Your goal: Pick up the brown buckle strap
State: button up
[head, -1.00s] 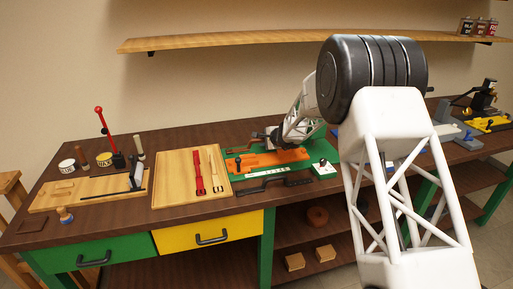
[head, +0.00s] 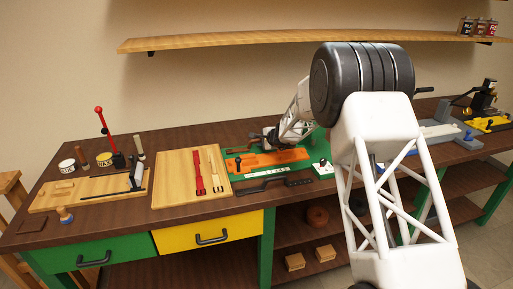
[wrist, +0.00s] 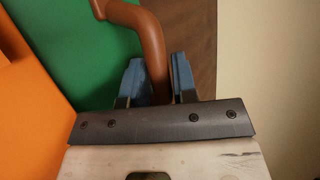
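A brown, rounded, curved piece (wrist: 153,45) runs down between the two blue fingers of my gripper (wrist: 157,75) in the wrist view. It bends at the top, and its lower end is hidden behind the gripper body. I cannot tell whether the fingers press on it, or whether it is the brown buckle strap. In the head view my gripper (head: 268,138) is low at the back of the green mat, behind the orange block (head: 268,160). A red strap (head: 198,172) and a pale strap (head: 214,168) lie on the wooden board.
The wooden board (head: 172,180) lies left of the green mat (head: 322,152). A dark handled tool (head: 262,187) lies in front of the mat. A red-knobbed lever (head: 107,135) stands at the left. The wall is close behind the bench.

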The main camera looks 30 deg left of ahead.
grip_shut()
jog(key=shift+r, duration=0.1)
jog(key=shift+r, duration=1.1)
jog(key=shift+s+a+r, duration=0.3)
jog(key=shift+r, duration=0.3)
send_over(228, 151)
jog(key=s+a, duration=0.1)
jog(key=s, duration=0.1)
jog(key=shift+a, duration=0.2)
